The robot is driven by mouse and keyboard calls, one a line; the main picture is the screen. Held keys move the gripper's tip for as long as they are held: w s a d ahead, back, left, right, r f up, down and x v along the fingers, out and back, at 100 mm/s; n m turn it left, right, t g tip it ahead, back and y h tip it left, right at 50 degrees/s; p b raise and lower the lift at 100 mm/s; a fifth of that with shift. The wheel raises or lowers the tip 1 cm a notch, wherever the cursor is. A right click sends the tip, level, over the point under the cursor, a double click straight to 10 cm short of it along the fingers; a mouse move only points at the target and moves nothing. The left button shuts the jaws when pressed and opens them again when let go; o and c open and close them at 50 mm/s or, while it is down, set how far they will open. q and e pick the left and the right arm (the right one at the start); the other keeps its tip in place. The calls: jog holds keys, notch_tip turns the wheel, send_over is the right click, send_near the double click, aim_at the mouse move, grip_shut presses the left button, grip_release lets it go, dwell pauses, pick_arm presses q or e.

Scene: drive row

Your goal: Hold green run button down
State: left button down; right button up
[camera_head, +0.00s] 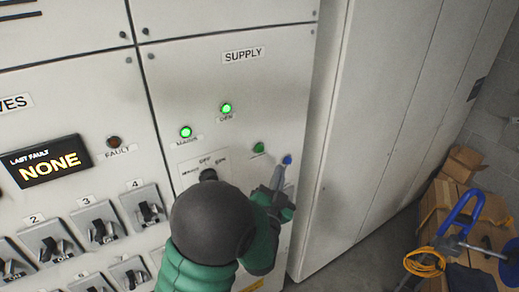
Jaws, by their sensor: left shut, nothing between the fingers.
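A dark green, unlit button (258,148) sits on the white SUPPLY panel (290,80); its small label is unreadable, so I cannot confirm that it is the run button. A blue button (287,160) is just to its right. My left gripper (279,174) is shut and empty, with its fingertips pointing up the panel, right of and below the green button and close to the blue one. I cannot tell whether the fingertips touch the panel. The green button appears uncovered. My right gripper is not in view.
Green lamps, MAINS (186,132) and GEN (226,109), are lit. A rotary selector (208,175) is partly behind my arm. Several switches (98,228) and a display reading NONE (45,162) are left. Boxes (460,165) and yellow cable (426,262) lie right.

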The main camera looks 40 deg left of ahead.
aim_at(260, 149)
pick_arm(q)
jog(key=w+a, duration=0.3)
jog(key=a, duration=0.3)
jog(key=shift+w, duration=0.2)
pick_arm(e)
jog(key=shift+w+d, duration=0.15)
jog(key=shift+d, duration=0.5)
pick_arm(q)
jog(key=shift+a, duration=0.5)
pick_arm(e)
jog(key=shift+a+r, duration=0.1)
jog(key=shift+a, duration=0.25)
pick_arm(q)
jog(key=shift+d, duration=0.3)
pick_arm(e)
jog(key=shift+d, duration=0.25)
pick_arm(q)
jog(key=shift+a, duration=0.2)
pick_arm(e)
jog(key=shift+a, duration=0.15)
pick_arm(q)
jog(key=shift+a, duration=0.1)
jog(key=shift+w+a+r, duration=0.1)
jog(key=shift+a+r, duration=0.05)
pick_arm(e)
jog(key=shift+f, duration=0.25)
